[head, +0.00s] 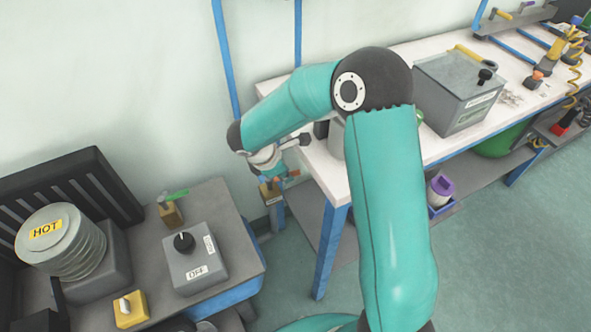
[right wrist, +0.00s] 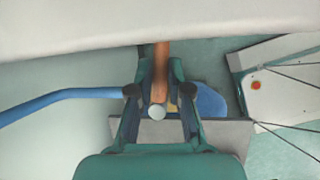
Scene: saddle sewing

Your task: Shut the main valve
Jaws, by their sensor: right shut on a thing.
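A valve with an orange-red lever (head: 291,176) and a yellowish body (head: 270,192) sits between the left bench and the white table. My right arm reaches over to it from the front, and my right gripper (head: 282,168) is at the lever, partly hidden by its own wrist. In the right wrist view, the orange lever (right wrist: 161,62) runs between the two fingers of my right gripper (right wrist: 159,94), which is shut on it. The valve body is mostly hidden there. A second valve with a green lever (head: 174,195) stands on the left bench. My left gripper is out of view.
The left bench (head: 236,228) holds a grey switch box (head: 195,265) with a black knob and a stack marked HOT (head: 62,242). The white table (head: 325,168) is close to my wrist. Blue pipes (head: 226,60) run up the wall.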

